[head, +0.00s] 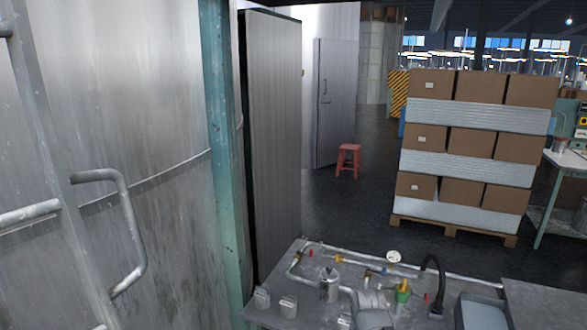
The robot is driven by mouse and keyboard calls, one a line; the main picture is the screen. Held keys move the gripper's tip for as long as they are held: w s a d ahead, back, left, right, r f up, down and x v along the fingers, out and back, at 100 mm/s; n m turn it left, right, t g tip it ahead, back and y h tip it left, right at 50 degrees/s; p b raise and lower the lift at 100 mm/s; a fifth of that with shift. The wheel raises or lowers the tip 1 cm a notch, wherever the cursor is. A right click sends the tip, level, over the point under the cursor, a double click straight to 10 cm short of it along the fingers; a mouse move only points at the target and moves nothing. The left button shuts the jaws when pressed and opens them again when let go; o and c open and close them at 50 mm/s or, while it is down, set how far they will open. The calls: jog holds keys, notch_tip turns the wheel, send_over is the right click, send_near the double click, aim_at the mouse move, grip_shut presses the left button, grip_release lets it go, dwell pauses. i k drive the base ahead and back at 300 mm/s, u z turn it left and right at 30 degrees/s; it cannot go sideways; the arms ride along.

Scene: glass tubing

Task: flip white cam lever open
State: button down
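A grey workbench (262,318) stands at the bottom of the head view. Pale tubing (340,250) runs along its back with small red, yellow and blue fittings. A small white round part (393,256) sits by the tubing; I cannot tell what it is. I cannot pick out a white cam lever or its position at this size. Grey-white rounded shapes (370,303) at the bottom edge are partly cut off, and I cannot tell what they are. My gripper cannot be made out in this view.
Large metal doors (110,130) fill the left. A red stool (348,160) and stacked cartons (465,145) stand behind on open floor.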

aim_at(379, 287)
jog(key=k, duration=0.65)
jog(key=z, duration=0.3)
jog(key=i, duration=0.65)
jog(key=z, duration=0.6)
jog(key=i, duration=0.6)
jog(key=u, duration=0.15)
